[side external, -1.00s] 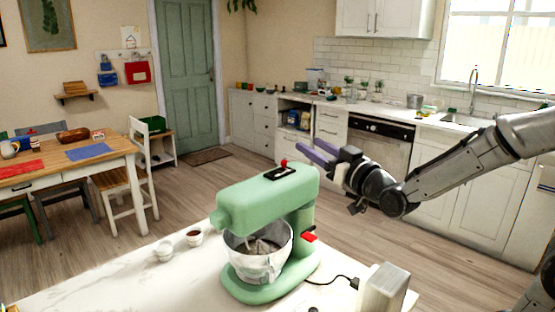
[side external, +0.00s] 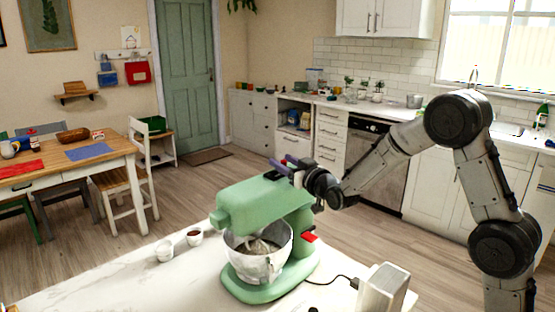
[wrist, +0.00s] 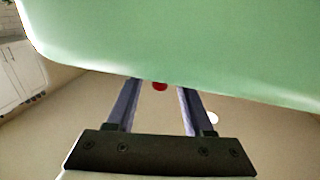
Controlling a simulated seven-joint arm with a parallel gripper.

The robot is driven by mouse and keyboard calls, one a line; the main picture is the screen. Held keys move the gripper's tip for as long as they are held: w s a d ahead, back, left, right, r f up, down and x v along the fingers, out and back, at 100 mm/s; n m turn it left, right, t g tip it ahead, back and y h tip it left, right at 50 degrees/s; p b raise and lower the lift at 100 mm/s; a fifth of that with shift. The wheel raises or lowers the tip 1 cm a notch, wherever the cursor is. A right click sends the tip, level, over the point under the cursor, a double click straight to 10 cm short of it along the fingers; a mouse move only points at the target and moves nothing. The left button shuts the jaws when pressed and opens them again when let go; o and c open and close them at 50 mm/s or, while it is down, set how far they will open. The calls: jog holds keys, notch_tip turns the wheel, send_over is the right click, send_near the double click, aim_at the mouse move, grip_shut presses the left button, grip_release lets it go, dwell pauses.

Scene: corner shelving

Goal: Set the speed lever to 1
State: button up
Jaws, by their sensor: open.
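The green stand mixer (side external: 240,205) stands upright on the white counter, with a metal bowl (side external: 252,266) under its head. My gripper (side external: 287,162) is at the top rear of the mixer head, its two purple-grey fingers spread apart. In the wrist view the open fingers (wrist: 159,92) reach up to the mixer's green body (wrist: 200,45). A small red knob (wrist: 160,86) shows between the fingertips, apart from both, partly hidden by the green body. A second red part (side external: 310,237) sits low on the mixer's column. I cannot read any speed marks.
Two small cups (side external: 195,237) stand left of the mixer. A pale box (side external: 380,290) and a black cable (side external: 335,280) lie to its right on the counter (side external: 120,280). The space above the mixer is clear.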

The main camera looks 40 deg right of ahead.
jog(key=shift+w+d, duration=0.2)
jog(key=shift+w, duration=0.65)
jog(key=shift+w+d, duration=0.15)
jog(key=shift+w, duration=0.65)
grip_shut()
